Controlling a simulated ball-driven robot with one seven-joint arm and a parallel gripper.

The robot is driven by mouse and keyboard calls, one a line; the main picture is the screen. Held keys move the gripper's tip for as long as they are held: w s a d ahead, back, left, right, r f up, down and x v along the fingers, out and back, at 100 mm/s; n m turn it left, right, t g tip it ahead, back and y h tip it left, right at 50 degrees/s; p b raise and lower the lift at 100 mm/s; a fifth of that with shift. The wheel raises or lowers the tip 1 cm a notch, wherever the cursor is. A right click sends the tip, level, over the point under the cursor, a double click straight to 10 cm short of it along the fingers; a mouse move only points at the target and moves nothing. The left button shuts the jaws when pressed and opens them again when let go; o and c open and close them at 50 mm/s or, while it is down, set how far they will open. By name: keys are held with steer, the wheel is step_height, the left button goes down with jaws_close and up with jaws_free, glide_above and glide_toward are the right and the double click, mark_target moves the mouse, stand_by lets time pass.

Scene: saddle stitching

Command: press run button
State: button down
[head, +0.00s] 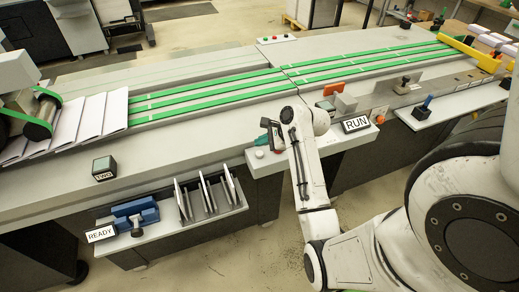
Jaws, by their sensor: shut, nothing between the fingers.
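The RUN sign (356,125), black letters on white, stands on the grey control ledge (318,141) at the front of the machine, right of centre. A small orange-red knob (380,119) sits just right of the sign. A white round knob (259,154) is on the ledge's left end. I cannot tell which control is the run button; my arm hides part of the ledge. My gripper (269,137), dark with a reddish part, is shut and empty. It is above the left part of the ledge, left of the sign and close to the white knob; contact cannot be told.
Green belts (220,92) cross the machine top. Upright plates (205,195) and a READY sign (101,233) are at front left. Floor shows below the ledge.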

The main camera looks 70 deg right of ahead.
mark_target(262, 154)
steer(key=shift+r+p, duration=0.95)
steer(key=shift+r, duration=0.55)
steer(key=a+f+n+g+y+b, duration=0.1)
steer(key=a+f+n, duration=0.25)
steer(key=a, duration=0.25)
steer(key=a+f+n+g+b, duration=0.1)
steer(key=a+f+n+g, duration=0.1)
steer(key=a+n, duration=0.3)
steer(key=a+f+n+g+y+b, duration=0.1)
steer(key=a+f+n, duration=0.25)
steer(key=a, duration=0.25)
steer(key=s+a+f+n+g+h+b, duration=0.1)
steer(key=s+a+n+g, duration=0.3)
steer(key=s+a+n, duration=0.7)
steer(key=a+f+n+b, duration=0.1)
steer(key=a+n, duration=0.2)
steer(key=n, duration=0.2)
steer(key=shift+a+f+b, duration=0.3)
steer(key=shift+f, duration=0.1)
